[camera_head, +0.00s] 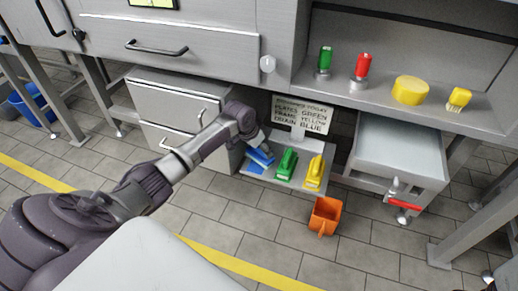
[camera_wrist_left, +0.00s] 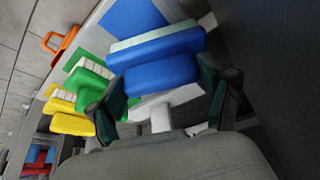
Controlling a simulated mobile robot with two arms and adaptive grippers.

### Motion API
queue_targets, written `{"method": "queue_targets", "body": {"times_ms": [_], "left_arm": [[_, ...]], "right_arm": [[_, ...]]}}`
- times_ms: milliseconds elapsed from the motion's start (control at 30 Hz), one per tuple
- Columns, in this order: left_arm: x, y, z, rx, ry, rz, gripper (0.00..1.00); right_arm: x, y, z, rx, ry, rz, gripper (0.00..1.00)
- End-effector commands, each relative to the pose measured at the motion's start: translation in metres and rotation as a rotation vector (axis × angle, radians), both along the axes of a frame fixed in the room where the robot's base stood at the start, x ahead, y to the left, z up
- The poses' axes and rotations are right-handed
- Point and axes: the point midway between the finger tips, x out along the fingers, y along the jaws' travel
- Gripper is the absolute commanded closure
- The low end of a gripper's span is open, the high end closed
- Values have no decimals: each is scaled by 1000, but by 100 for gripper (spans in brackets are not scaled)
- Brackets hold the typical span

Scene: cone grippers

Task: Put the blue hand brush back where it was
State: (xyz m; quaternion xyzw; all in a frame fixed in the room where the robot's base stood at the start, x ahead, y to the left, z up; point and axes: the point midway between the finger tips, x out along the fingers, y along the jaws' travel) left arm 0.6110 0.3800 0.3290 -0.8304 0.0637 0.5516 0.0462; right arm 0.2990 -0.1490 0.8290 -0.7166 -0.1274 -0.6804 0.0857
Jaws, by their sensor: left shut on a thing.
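The blue hand brush (camera_head: 262,157) is at the left end of a low grey shelf (camera_head: 276,183), left of a green brush (camera_head: 287,164) and a yellow brush (camera_head: 315,172). My left gripper (camera_head: 256,145) reaches down to it from the left. In the left wrist view the blue brush (camera_wrist_left: 160,76) lies between the fingers of my left gripper (camera_wrist_left: 160,95), which is shut on it. A flat blue patch (camera_wrist_left: 130,18) shows on the shelf beside the brush. Whether the brush touches the shelf cannot be told. My right gripper is not in view.
A sign (camera_head: 303,114) stands behind the brushes. An orange container (camera_head: 325,215) is below the shelf's front.

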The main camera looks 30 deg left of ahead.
Motion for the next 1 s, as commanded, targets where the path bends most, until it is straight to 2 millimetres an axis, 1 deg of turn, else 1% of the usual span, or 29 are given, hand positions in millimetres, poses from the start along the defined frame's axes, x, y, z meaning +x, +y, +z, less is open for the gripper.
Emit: {"method": "queue_targets", "body": {"times_ms": [67, 100, 133, 167, 500, 567, 800, 900, 1000], "left_arm": [[0, 0, -2, 0, 0, 1, 63], [0, 0, -2, 0, 0, 1, 17], [0, 0, -2, 0, 0, 1, 12], [0, 0, -2, 0, 0, 0, 10], [0, 0, 0, 0, 0, 0, 10], [-2, 1, 7, 0, 1, 0, 10], [-17, 3, 46, 1, 1, -1, 10], [-23, 4, 59, 1, 0, 0, 10], [-27, 4, 67, -1, 0, 0, 10]], "right_arm": [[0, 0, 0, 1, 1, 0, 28], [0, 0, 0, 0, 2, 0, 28], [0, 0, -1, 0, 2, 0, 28], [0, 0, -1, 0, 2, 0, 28], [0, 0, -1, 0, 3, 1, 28], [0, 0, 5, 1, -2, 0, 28], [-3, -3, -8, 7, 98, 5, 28], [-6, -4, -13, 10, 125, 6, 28], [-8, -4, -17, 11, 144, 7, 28]]}}
